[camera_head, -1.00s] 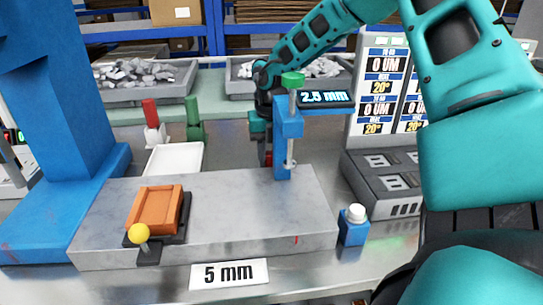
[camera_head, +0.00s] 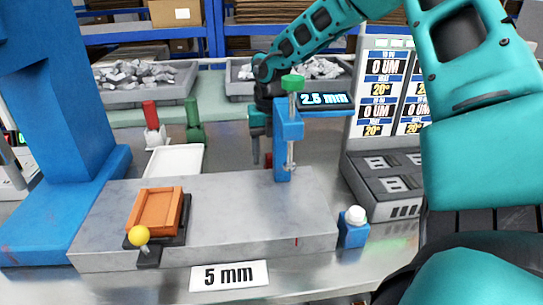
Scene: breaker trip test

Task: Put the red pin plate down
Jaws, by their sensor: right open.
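A small red piece (camera_head: 268,160) shows low behind the blue upright stand (camera_head: 288,145) on the grey block. It looks like the red pin plate, but most of it is hidden by the stand, so I cannot tell its pose. My right gripper (camera_head: 257,150) points down just left of the stand, beside and slightly above the red piece. It is open, with its fingers partly hidden and seen edge-on. A separate upright red piece on a white base (camera_head: 152,125) stands further left, by a green one (camera_head: 194,120). My left gripper is out of view.
A white tray (camera_head: 175,147) lies left of the gripper. The grey block (camera_head: 235,215) carries an orange part (camera_head: 157,209) and the green-knobbed stand. Grey boxes of metal pieces (camera_head: 148,88) stand at the back. A grey case (camera_head: 385,182) stands on the right.

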